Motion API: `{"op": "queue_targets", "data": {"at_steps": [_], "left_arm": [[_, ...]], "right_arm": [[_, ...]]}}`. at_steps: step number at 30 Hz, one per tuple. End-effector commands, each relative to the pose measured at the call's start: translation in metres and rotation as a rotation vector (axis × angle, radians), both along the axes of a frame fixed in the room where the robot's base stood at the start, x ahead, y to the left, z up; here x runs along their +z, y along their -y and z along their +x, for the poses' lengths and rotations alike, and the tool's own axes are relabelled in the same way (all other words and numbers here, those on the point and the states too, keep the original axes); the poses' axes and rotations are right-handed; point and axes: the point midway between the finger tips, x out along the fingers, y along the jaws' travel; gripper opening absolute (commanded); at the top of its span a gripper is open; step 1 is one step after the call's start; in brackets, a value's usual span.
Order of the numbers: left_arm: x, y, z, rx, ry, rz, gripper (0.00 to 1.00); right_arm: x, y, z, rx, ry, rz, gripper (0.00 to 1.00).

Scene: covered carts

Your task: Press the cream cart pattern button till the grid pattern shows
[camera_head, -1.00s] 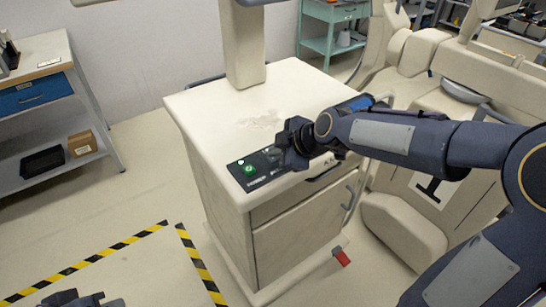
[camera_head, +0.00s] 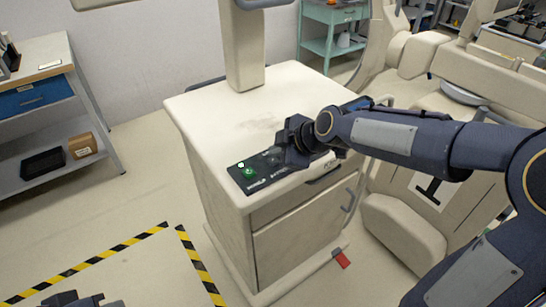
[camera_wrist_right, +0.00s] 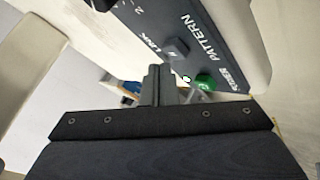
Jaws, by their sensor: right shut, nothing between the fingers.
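The cream cart (camera_head: 205,105) stands in the middle of the head view, with a dark control panel (camera_head: 238,178) along its front top edge. In the right wrist view the panel (camera_wrist_right: 215,55) carries a dark button (camera_wrist_right: 177,48) beside the word PATTERN and a green button (camera_wrist_right: 205,82) by POWER. My right gripper (camera_head: 283,153) is over the panel, partly hiding it. Its shut, empty fingers (camera_wrist_right: 155,80) show close to the dark button; I cannot tell whether they touch it. My left gripper (camera_head: 82,300) is only partly in view at the bottom left. No pattern display is visible.
A column (camera_head: 243,45) rises from the cart's back. A grey shelf unit (camera_head: 95,105) is at left. Striped tape (camera_head: 200,265) marks the open floor in front.

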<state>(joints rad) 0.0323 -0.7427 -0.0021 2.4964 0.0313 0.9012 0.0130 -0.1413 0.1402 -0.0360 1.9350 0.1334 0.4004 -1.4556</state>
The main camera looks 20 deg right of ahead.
Motion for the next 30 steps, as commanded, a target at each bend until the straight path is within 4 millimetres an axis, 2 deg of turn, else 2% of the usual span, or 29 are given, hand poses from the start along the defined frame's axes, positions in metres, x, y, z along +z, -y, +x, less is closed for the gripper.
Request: {"op": "queue_targets", "data": {"at_steps": [13,25,30], "left_arm": [[0.004,0.000,0.000,0.000,0.000,0.000,0.00],[0.030,0.000,0.000,0.000,0.000,0.000,0.00],[0.034,0.000,0.000,0.000,0.000,0.000,0.00]], "right_arm": [[0.007,0.000,0.000,0.000,0.001,0.001,0.00],[0.046,0.000,0.000,-0.001,0.001,0.000,0.00],[0.053,0.000,0.000,-0.001,0.001,0.000,0.00]]}}
